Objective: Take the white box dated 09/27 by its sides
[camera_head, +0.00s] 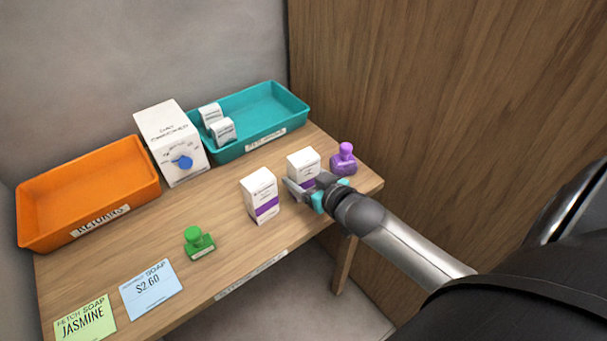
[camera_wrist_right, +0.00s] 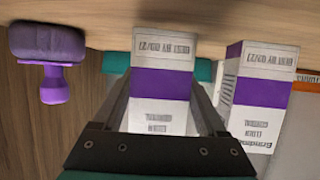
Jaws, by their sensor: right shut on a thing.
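Two white boxes with purple bands stand upright on the wooden counter. My right gripper (camera_head: 308,190) is shut on the box nearer the purple stamp, the right-hand white box (camera_head: 303,160), with a finger at each side. In the right wrist view this box (camera_wrist_right: 161,84) stands between the fingers, its print upside down; its date looks like 09/27, but the small print is not certain. The other white box (camera_head: 260,191) stands just left of the gripper; in the wrist view it (camera_wrist_right: 262,92) is right of the fingers. My left gripper is not in view.
A purple stamp (camera_head: 343,161) stands close right of the held box.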

